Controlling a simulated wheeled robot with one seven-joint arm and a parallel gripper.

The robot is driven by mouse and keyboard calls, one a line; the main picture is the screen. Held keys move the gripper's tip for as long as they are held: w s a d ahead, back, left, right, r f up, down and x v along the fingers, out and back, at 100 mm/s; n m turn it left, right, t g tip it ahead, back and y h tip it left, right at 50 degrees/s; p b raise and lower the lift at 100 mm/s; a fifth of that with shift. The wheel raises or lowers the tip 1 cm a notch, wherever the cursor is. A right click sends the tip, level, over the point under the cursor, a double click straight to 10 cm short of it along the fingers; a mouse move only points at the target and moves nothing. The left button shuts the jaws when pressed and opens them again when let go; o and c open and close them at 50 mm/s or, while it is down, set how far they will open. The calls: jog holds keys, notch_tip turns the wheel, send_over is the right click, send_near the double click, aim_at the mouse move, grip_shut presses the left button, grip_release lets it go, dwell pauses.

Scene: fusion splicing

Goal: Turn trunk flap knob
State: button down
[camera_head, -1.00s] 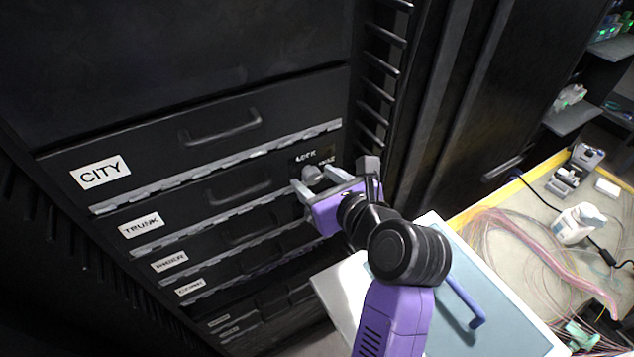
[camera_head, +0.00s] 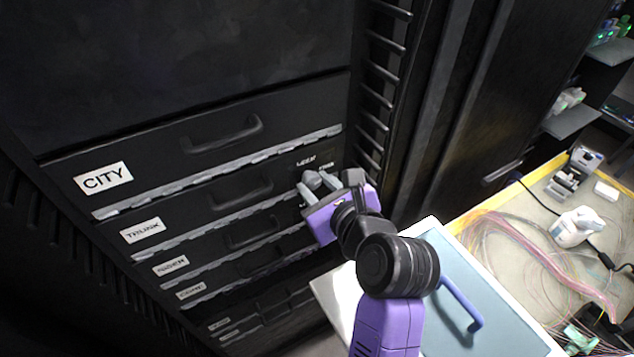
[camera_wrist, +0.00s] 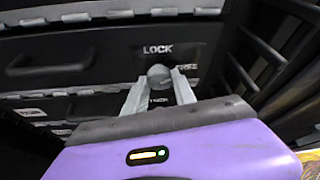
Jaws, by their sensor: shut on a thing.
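The black trunk flap, labelled TRUNK (camera_head: 143,230), is in the rack in the head view, below the flap labelled CITY. Its grey round knob (camera_head: 312,179) is at the flap's right end; it also shows in the wrist view (camera_wrist: 159,74), just under the word LOCK. My purple gripper (camera_head: 320,188) is at the knob, with its two grey fingers on either side of it. In the wrist view my gripper (camera_wrist: 160,90) is shut on the knob. The fingers partly hide the lettering beside and below the knob.
The CITY flap (camera_head: 104,179) is above, and several more labelled flaps are below. A vertical row of black rungs (camera_head: 378,95) stands close to the right of my gripper. A light-blue cart top with a handle (camera_head: 461,304) and a cable-strewn workbench (camera_head: 534,201) are at lower right.

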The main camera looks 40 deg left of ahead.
jog(key=n+t, duration=0.1)
jog(key=n, duration=0.1)
jog(key=shift+s+n+t, duration=0.1)
jog(key=shift+n+t, duration=0.2)
jog(key=shift+t, duration=0.1)
jog(key=shift+f+n+t+h, duration=0.25)
jog(key=shift+n+t, duration=0.35)
jog(key=shift+n, duration=0.3)
jog(key=n+t+b, duration=0.1)
jog(key=n+b, duration=0.1)
jog(key=shift+s+a+n, duration=0.1)
jog(key=shift+n, duration=0.2)
jog(key=shift+n+t+b, duration=0.8)
jog(key=shift+n+b, duration=0.6)
jog(key=shift+b, duration=0.05)
jog(key=c, duration=1)
grip_release()
